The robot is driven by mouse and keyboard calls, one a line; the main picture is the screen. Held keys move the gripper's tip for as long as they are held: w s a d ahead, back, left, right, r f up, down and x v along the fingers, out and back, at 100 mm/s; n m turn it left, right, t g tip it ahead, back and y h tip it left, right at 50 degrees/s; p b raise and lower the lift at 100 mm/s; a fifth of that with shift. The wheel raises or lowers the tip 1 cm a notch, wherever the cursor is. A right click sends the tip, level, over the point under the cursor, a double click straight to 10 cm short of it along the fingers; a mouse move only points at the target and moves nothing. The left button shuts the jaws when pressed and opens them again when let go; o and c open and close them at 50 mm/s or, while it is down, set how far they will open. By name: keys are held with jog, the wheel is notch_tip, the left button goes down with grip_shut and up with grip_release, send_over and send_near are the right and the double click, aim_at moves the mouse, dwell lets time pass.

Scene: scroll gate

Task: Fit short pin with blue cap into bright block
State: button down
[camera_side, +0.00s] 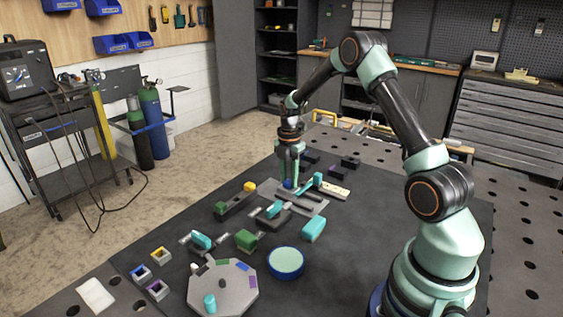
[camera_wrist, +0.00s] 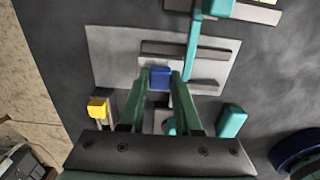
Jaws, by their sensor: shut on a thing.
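My gripper (camera_side: 289,174) is shut on the blue cap (camera_wrist: 160,77) of the pin, which sits between its two green fingertips in the wrist view. The blue cap also shows below the fingers in the side view (camera_side: 288,184). The pin's shaft under the cap is hidden, so I cannot tell whether its tip touches anything. My gripper is over a light grey plate (camera_wrist: 112,52) with dark rails and a teal bar (camera_wrist: 193,50). A pale cream block (camera_side: 337,191) lies to the right of my gripper in the side view; I cannot tell surely whether it is the bright block.
A yellow-capped piece (camera_wrist: 98,108) on a dark block is left of my gripper. Teal blocks (camera_side: 313,229), a green block (camera_side: 246,240), a round blue-rimmed dish (camera_side: 286,262) and a grey octagonal tray (camera_side: 235,299) stand nearer the side camera. Bare dark mat lies at right.

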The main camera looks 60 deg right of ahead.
jog(key=shift+f, duration=0.15)
jog(key=shift+c, duration=0.2)
grip_release()
dwell(0.4)
jog(key=shift+r, duration=3.5)
